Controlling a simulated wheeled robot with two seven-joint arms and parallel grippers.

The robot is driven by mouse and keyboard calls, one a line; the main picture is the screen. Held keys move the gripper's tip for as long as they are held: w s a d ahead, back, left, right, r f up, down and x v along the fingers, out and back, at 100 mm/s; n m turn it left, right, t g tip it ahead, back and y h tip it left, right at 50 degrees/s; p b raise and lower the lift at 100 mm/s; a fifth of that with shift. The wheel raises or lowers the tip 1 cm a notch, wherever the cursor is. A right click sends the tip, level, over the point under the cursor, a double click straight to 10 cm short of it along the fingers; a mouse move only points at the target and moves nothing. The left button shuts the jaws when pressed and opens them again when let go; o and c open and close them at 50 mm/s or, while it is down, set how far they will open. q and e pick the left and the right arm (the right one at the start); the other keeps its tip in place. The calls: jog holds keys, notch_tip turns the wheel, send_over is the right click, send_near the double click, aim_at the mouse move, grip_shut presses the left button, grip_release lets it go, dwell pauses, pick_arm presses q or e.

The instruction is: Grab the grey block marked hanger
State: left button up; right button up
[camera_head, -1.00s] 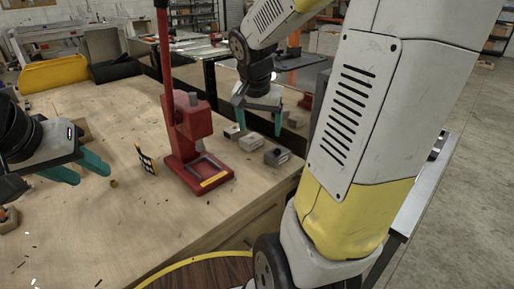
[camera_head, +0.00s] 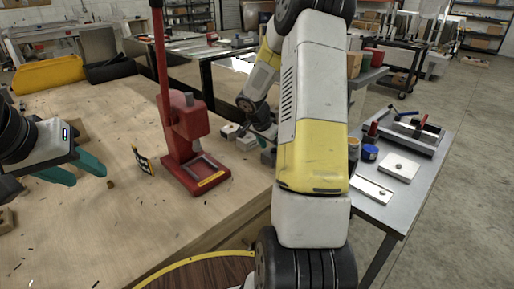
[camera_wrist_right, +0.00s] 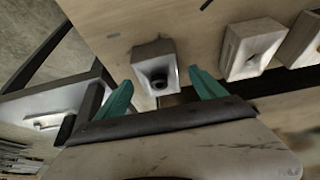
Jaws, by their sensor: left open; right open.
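A row of small blocks stands on the wooden table beside the red press. In the right wrist view, a grey block (camera_wrist_right: 155,64) with a dark round hole lies between and beyond the fingertips of my right gripper (camera_wrist_right: 162,86), which is open and empty. In the head view this block (camera_head: 268,157) is partly hidden by my right arm. Two paler blocks (camera_wrist_right: 250,48) (camera_wrist_right: 306,40) lie to its right in the wrist view. No marking can be read on any block. My left gripper (camera_head: 83,173) is open and empty above the table at the left.
The red press (camera_head: 195,150) stands close to the left of the blocks. A small black and yellow piece (camera_head: 143,161) lies left of the press. A metal side table (camera_head: 385,215) with tools and jars stands at the right. The front of the wooden table is mostly clear.

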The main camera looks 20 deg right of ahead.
jog(key=shift+x, duration=1.45)
jog(key=shift+r, duration=0.1)
grip_shut()
